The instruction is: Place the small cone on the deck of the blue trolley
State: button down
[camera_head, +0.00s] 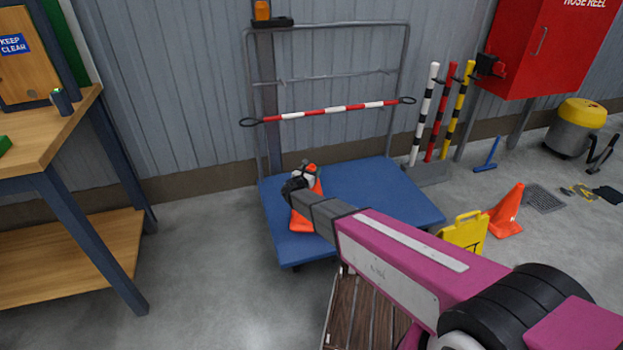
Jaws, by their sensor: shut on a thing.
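The blue trolley (365,190) stands against the wall, with a flat blue deck and a grey tube frame at its back. My gripper (306,173) is over the left part of the deck and shut on the small orange cone (301,222). The cone looks upright, and its base shows against the blue deck. I cannot tell whether the base touches the deck. My wrist and arm hide part of the cone and some of the deck's front.
A red-and-white bar (330,110) crosses the trolley frame. An orange cone (505,213) and a yellow floor sign (465,232) stand on the floor at right. Striped posts (445,115) stand beside the trolley. A wooden workbench (45,130) is at left. The deck's right part is clear.

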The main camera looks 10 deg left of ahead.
jog(key=shift+f, duration=1.95)
jog(key=shift+c, duration=1.6)
grip_release()
